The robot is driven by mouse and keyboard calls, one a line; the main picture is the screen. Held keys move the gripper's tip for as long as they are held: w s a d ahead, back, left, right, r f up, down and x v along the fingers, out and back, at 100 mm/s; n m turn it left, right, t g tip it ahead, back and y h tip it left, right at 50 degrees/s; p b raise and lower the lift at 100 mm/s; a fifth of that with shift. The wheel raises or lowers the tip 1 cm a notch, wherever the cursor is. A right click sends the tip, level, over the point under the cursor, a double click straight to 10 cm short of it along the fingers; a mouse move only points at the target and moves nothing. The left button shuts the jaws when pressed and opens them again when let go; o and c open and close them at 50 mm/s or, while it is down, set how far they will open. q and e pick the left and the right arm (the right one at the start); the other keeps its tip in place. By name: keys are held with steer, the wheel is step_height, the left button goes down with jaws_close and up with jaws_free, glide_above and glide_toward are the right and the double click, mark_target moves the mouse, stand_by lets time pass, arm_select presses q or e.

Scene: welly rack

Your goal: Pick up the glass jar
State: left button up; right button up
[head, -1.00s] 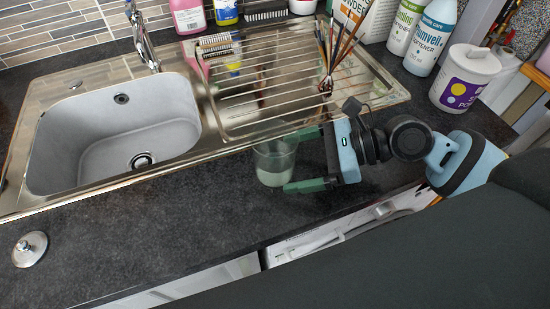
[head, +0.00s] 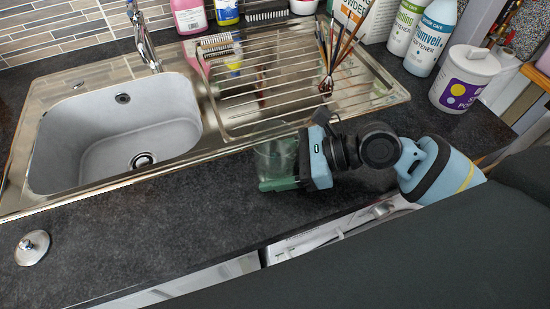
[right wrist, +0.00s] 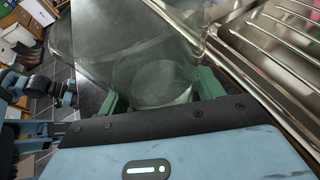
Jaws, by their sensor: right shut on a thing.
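The glass jar (head: 272,155) is clear and stands on the dark worktop just in front of the draining board. My right gripper (head: 268,161) reaches it from the right and is shut on it, one green finger along the near side. The far finger is mostly hidden. In the right wrist view the jar (right wrist: 155,66) sits between the two green fingers (right wrist: 160,95), and its round base shows through the glass. I cannot tell whether the jar is lifted off the worktop.
A round metal lid with a knob (head: 32,248) lies on the worktop at the left. The steel sink (head: 110,150) and draining board (head: 245,75) lie behind. Brushes (head: 332,70), bottles (head: 434,40) and a white tub (head: 463,80) stand to the right.

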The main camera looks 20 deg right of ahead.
steer(key=shift+c, duration=1)
steer(key=shift+r, duration=0.1)
steer(key=shift+r, duration=0.5)
step_height(320, 180, up, 2)
steer(key=shift+p, duration=0.45)
steer(key=s, duration=0.3)
steer(key=s+r+p, duration=0.1)
steer(key=s, duration=0.7)
steer(key=shift+d+r+p, duration=0.2)
steer(key=shift+r+p, duration=0.05)
steer(key=shift+p, duration=0.05)
arm_select(q)
steer(key=w+r+t+p, duration=0.1)
steer(key=w+r+p, duration=0.1)
steer(key=w+r, duration=0.2)
step_height(320, 180, up, 2)
steer(key=shift+w+a+r, duration=0.2)
steer(key=shift+w+a, duration=0.1)
steer(key=shift+w, duration=0.05)
arm_select(e)
steer(key=s, duration=0.4)
steer(key=shift+s+r, duration=0.2)
steer(key=shift+s, duration=0.2)
steer(key=shift+s, duration=0.1)
